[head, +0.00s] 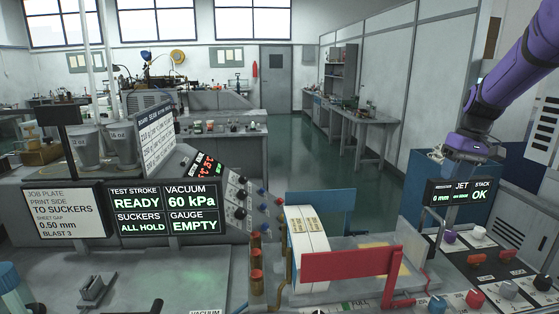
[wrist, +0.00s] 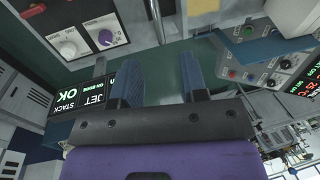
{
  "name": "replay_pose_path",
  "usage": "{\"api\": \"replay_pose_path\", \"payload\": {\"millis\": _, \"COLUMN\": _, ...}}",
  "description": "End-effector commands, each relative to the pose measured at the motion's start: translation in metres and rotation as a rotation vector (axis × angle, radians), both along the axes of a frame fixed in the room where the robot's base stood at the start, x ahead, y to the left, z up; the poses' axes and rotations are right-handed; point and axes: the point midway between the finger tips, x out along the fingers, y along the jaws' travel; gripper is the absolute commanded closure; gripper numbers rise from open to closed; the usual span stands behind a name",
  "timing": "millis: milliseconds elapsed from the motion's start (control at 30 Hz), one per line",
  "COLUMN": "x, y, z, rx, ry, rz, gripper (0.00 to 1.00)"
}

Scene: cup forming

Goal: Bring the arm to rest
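My purple arm (head: 510,75) reaches in from the upper right of the head view, and its wrist end (head: 470,145) is just above the jet and stack display (head: 460,192). The fingers are not clear in that view. In the wrist view my gripper (wrist: 160,82) has two blue fingers standing apart with nothing between them. The same display (wrist: 68,98) shows tilted to the left of the fingers and reads "STACK OK". I cannot tell how close the fingers are to it.
The console has purple and white knobs (wrist: 68,48) near the display. A red plate (head: 350,264), a blue panel (head: 320,210) and white paper stacks (head: 306,232) stand in the middle front. A readout screen (head: 165,210) shows "READY", "60 kPa" and "EMPTY". Open floor (head: 310,165) lies behind.

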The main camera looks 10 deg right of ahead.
Motion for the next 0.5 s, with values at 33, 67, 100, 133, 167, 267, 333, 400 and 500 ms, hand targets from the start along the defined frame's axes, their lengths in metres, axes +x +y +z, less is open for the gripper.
{"api": "replay_pose_path", "payload": {"millis": 33, "x": -0.006, "y": 0.011, "z": 0.01, "rx": -0.012, "ry": -0.014, "rz": 0.004, "gripper": 0.6}}
{"api": "replay_pose_path", "payload": {"millis": 67, "x": -0.011, "y": 0.018, "z": 0.016, "rx": -0.019, "ry": -0.021, "rz": 0.004, "gripper": 0.6}}
{"api": "replay_pose_path", "payload": {"millis": 100, "x": -0.018, "y": 0.028, "z": 0.023, "rx": -0.029, "ry": -0.032, "rz": 0.005, "gripper": 0.6}}
{"api": "replay_pose_path", "payload": {"millis": 133, "x": -0.023, "y": 0.036, "z": 0.029, "rx": -0.037, "ry": -0.041, "rz": 0.003, "gripper": 0.6}}
{"api": "replay_pose_path", "payload": {"millis": 167, "x": -0.029, "y": 0.044, "z": 0.035, "rx": -0.045, "ry": -0.05, "rz": 0.003, "gripper": 0.6}}
{"api": "replay_pose_path", "payload": {"millis": 267, "x": -0.051, "y": 0.069, "z": 0.051, "rx": -0.073, "ry": -0.082, "rz": 0.001, "gripper": 0.6}}
{"api": "replay_pose_path", "payload": {"millis": 333, "x": -0.067, "y": 0.086, "z": 0.061, "rx": -0.089, "ry": -0.107, "rz": -0.002, "gripper": 0.6}}
{"api": "replay_pose_path", "payload": {"millis": 400, "x": -0.084, "y": 0.101, "z": 0.069, "rx": -0.104, "ry": -0.133, "rz": -0.004, "gripper": 0.6}}
{"api": "replay_pose_path", "payload": {"millis": 500, "x": -0.109, "y": 0.122, "z": 0.079, "rx": -0.124, "ry": -0.17, "rz": -0.006, "gripper": 0.6}}
